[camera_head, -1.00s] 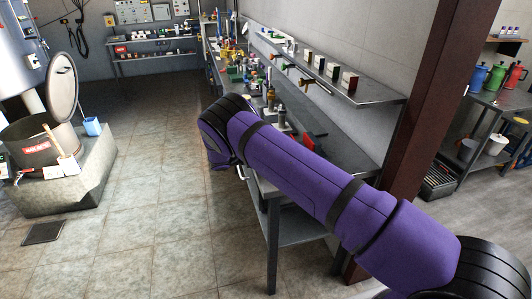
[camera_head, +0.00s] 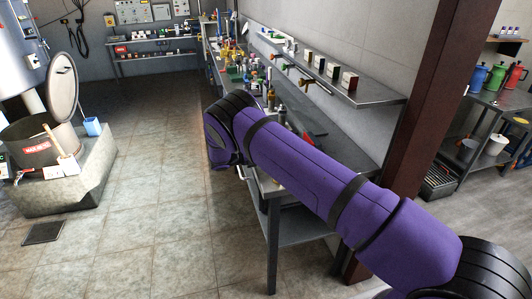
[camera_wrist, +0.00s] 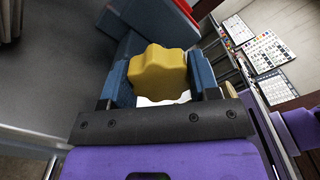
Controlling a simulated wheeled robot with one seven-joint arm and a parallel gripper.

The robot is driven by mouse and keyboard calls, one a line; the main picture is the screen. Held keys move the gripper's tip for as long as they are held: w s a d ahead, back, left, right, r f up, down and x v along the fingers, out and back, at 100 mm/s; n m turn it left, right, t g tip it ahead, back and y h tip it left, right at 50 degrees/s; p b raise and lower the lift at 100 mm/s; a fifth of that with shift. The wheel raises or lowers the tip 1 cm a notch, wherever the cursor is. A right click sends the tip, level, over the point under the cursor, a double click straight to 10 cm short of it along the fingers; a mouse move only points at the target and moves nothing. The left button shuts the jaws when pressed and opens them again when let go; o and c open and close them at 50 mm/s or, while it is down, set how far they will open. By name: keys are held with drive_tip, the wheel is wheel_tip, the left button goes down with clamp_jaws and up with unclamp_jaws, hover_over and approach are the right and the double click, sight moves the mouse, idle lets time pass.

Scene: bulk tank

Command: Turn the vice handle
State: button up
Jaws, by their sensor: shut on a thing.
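In the wrist view, a yellow lobed knob (camera_wrist: 160,74) sits between the two blue fingers of my gripper (camera_wrist: 160,82). My gripper is shut on this knob, which appears to be the vice handle. Behind it is a dark blue and red body (camera_wrist: 150,22), apparently the vice, partly hidden by the knob and fingers. In the head view, my purple arm reaches over the workbench and hides my gripper and the knob. A red part (camera_head: 314,139) shows on the bench just behind my arm.
The workbench (camera_head: 345,153) runs along the wall, with bottles and small items at its far end. A shelf (camera_head: 370,95) with boxes is above it. A brown post (camera_head: 425,100) stands close to my arm.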

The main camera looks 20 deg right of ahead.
idle(0.4)
drive_tip(key=o, duration=0.9)
drive_tip(key=shift+a, duration=0.1)
drive_tip(key=a, duration=1)
drive_tip(key=shift+a, duration=0.35)
